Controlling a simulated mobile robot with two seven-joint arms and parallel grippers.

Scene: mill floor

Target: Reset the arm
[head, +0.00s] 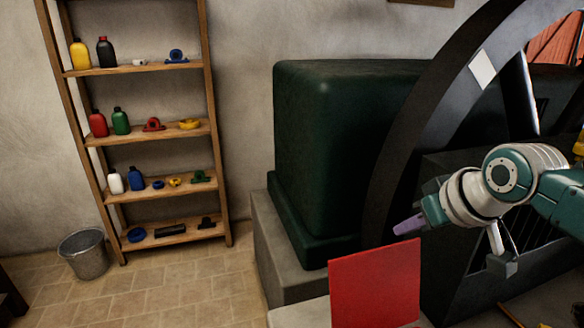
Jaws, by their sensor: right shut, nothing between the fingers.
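My right arm, teal and pale grey, comes in from the right edge in the head view. It reaches left across the front of a large dark wheel (400,140). My right gripper (408,225) is at the arm's left end, with purple fingers pointing left and slightly down. It is shut and empty, just above a red panel (375,285) in the picture; I cannot tell how far apart they are in depth. My left gripper is not in view.
A dark green machine housing (320,150) stands on a grey plinth (280,250) behind the wheel. A wooden shelf (160,137) at the left holds bottles and small coloured parts. A metal bucket (84,256) stands on the tiled floor.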

